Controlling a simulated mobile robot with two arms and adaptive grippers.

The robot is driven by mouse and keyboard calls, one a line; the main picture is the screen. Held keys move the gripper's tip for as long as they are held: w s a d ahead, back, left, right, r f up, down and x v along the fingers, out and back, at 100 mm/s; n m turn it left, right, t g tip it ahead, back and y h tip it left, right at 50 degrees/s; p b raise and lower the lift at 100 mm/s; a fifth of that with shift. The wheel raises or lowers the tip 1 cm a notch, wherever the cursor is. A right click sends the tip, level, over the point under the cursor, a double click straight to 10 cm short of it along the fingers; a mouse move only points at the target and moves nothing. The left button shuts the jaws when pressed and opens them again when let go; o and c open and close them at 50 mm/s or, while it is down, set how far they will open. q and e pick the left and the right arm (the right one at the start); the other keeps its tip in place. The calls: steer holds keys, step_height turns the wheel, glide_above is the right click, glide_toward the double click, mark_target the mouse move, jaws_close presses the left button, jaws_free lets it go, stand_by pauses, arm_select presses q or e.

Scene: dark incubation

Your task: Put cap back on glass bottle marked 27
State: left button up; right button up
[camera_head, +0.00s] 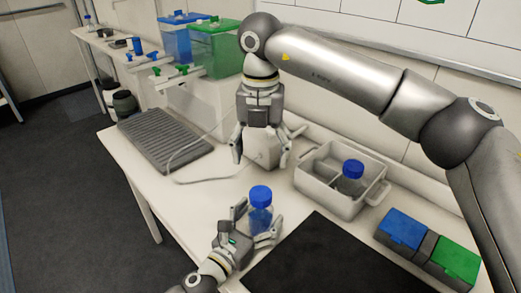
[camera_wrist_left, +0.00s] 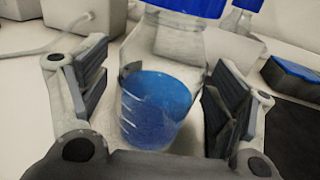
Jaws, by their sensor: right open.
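A glass bottle (camera_head: 261,219) with a blue cap (camera_head: 260,194) on its top stands upright near the table's front. In the left wrist view the bottle (camera_wrist_left: 160,115) shows blue liquid or tint, and the cap (camera_wrist_left: 195,5) is cut off by the top edge. No number is readable. My left gripper (camera_head: 248,234) is open, with its fingers on either side of the bottle; a gap shows at the left finger in the wrist view. My right gripper (camera_head: 262,162) points down, open and empty, above the table behind the bottle.
A white divided bin (camera_head: 320,190) at right holds another blue-capped bottle (camera_head: 351,178). A black mat (camera_head: 325,262) lies in front, with blue (camera_head: 404,228) and green (camera_head: 456,260) boxes right of it. A white device (camera_head: 263,148) stands behind my right gripper; a grey ribbed tray (camera_head: 165,138) lies left.

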arm_select(q)
steer(key=v, duration=1.2)
steer(key=shift+f, duration=0.1)
stand_by(0.4)
